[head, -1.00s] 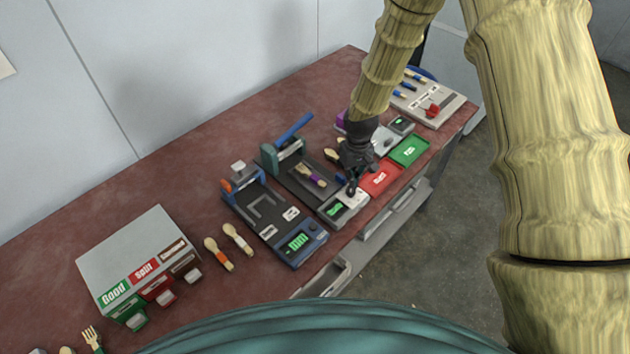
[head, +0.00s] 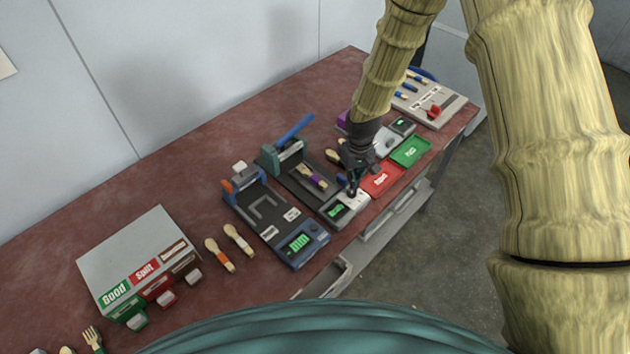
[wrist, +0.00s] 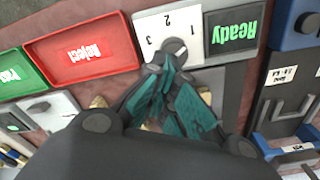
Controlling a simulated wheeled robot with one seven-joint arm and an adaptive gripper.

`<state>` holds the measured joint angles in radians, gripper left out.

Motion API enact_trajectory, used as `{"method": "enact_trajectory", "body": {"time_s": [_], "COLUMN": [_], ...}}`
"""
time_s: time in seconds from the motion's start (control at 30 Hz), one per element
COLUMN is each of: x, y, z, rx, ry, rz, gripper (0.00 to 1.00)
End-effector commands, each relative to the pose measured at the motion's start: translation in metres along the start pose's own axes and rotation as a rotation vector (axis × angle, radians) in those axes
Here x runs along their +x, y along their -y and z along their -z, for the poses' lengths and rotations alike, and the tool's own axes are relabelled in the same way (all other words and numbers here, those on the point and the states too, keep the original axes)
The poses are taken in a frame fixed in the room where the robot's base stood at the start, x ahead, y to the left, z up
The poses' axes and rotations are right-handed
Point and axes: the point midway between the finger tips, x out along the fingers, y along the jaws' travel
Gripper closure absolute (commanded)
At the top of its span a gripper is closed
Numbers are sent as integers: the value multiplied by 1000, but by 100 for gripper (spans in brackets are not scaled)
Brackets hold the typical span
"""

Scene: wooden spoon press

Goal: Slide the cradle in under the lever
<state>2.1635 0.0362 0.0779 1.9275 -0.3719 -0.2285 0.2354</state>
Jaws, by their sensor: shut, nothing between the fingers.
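The press with the raised blue lever (head: 294,128) and teal upright (head: 283,153) stands mid-table. A wooden spoon with a purple band (head: 312,177) lies on its dark bed in front of the upright, short of the lever. The cradle under the spoon is too small to make out. My gripper (head: 353,188) is shut and empty at the front of this press. In the wrist view its teal fingertips (wrist: 177,100) are just below the round knob on the 1-2-3 dial panel (wrist: 150,32); contact is unclear. The display (wrist: 234,37) beside it reads "Ready".
A second press (head: 262,205) with its own display stands to the left. The red Reject tray (head: 381,179) and green tray (head: 410,152) lie right of my gripper. The table's front edge is close.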

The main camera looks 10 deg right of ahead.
Motion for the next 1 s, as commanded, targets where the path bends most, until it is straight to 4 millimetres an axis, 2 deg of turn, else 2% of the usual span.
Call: {"method": "enact_trajectory", "body": {"time_s": [0.03,0.17,1.0], "x": [20,16,-43], "y": [0,-2,0], "z": [-19,-20,-12], "rx": [1,3,-1], "ry": [36,37,27], "rz": [1,0,0], "gripper": [100,100,100]}}
